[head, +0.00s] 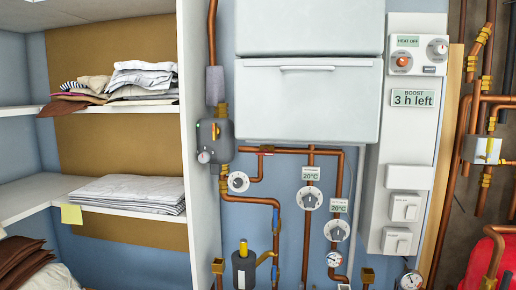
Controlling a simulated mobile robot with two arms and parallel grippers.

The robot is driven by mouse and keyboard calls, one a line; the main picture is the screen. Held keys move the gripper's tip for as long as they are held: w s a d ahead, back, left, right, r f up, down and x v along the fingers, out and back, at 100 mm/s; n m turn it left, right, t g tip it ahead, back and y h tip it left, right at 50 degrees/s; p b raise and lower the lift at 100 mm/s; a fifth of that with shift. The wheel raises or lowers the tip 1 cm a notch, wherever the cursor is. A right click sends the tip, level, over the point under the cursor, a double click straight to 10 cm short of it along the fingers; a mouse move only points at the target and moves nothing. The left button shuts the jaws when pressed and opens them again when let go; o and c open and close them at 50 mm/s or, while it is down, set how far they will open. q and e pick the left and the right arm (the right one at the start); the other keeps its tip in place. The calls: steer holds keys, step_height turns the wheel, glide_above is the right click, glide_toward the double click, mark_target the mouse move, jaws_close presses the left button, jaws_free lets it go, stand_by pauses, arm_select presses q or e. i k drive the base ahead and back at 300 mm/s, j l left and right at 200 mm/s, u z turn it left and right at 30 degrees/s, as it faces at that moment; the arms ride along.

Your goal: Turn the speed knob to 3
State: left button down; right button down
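No ironer shows in the head view, and I cannot tell any knob as a speed knob. A white control panel (418,55) at the upper right carries an orange-centred knob (402,62) under a "HEAT OFF" display (407,41). A small white knob (438,48) sits to its right. Two grey dials, an upper one (312,198) and a lower one (337,231), sit below labels reading 20°C. The knobs' settings are too small to read. Neither gripper is in view.
Shelves at the left hold folded cloths (130,192) and a mixed pile (140,82). A white cabinet (310,100) hangs in the middle. Copper pipes (262,150) and a pump (207,137) are below and beside it. A red object (480,262) is at the lower right.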

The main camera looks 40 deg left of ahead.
mark_target(204, 157)
steer(key=u, duration=1.6)
